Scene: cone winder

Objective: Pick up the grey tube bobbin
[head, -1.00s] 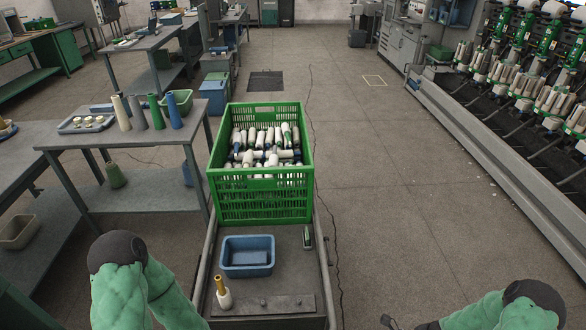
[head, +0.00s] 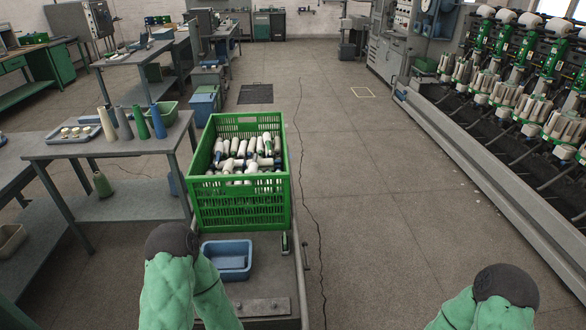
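The grey tube bobbin (head: 124,124) stands upright on the grey side table (head: 60,150) at the left of the head view. It is in a row between a cream tube (head: 106,125) and a green tube (head: 141,123), with a blue tube (head: 158,122) beyond the green one. Only the green-covered links of my two arms show, at the bottom of the view, well short of that table. Both grippers are out of the picture.
A cart with a green crate (head: 240,217) of bobbins and a blue tub (head: 227,275) stands right of the table. Open floor (head: 375,200) lies between cart and winding machine (head: 500,120).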

